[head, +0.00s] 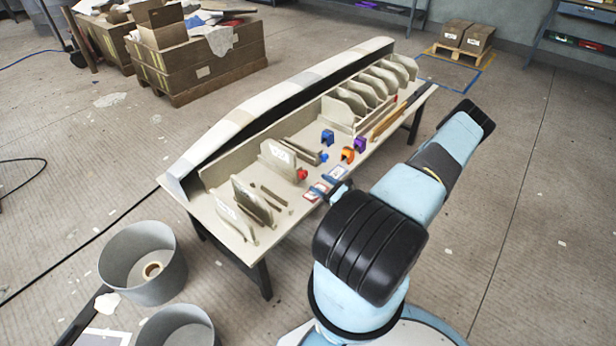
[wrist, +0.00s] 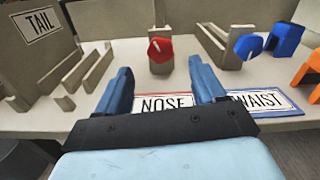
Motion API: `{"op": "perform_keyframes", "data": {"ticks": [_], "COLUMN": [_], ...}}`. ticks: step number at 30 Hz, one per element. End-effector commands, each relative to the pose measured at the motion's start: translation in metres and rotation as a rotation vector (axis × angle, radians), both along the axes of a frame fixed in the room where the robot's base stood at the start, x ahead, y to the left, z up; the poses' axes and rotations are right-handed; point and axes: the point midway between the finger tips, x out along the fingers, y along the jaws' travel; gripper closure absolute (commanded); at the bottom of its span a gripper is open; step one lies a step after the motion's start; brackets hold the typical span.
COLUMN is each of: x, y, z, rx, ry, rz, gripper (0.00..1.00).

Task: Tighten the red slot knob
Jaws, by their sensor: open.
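The red slot knob (wrist: 160,49) sits on the front end of a beige slotted block (wrist: 159,67) in the wrist view, with a small pale mark on its face. In the head view the red knob (head: 302,174) is at the near side of the bench. My gripper (wrist: 160,72) is open and empty, its two blue fingers pointing at the knob, one to either side in the picture. The knob appears beyond the fingertips, apart from them. In the head view my gripper (head: 336,190) is small, low over the bench's near edge, partly hidden by my arm.
A blue knob (wrist: 248,46) is on the slot to the right, beside blue (wrist: 285,39) and orange (wrist: 307,70) clamps. A TAIL panel (wrist: 38,25) stands at left. NOSE (wrist: 165,104) and WAIST (wrist: 262,101) cards lie on the near bench edge.

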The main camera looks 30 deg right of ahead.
Motion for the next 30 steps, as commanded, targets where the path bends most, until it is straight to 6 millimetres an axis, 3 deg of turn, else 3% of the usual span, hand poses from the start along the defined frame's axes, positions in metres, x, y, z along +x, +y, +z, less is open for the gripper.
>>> {"op": "perform_keyframes", "data": {"ticks": [6, 13, 26, 30], "x": [0.036, 0.063, 0.072, 0.072], "y": [0.013, 0.022, 0.025, 0.025], "z": [0.000, 0.000, 0.000, 0.000], "rx": [-0.001, 0.000, 0.000, 0.000], "ry": [0.000, 0.000, 0.001, 0.001], "rz": [0.001, 0.000, 0.000, 0.000], "gripper": [0.31, 0.31, 0.31, 0.41]}}
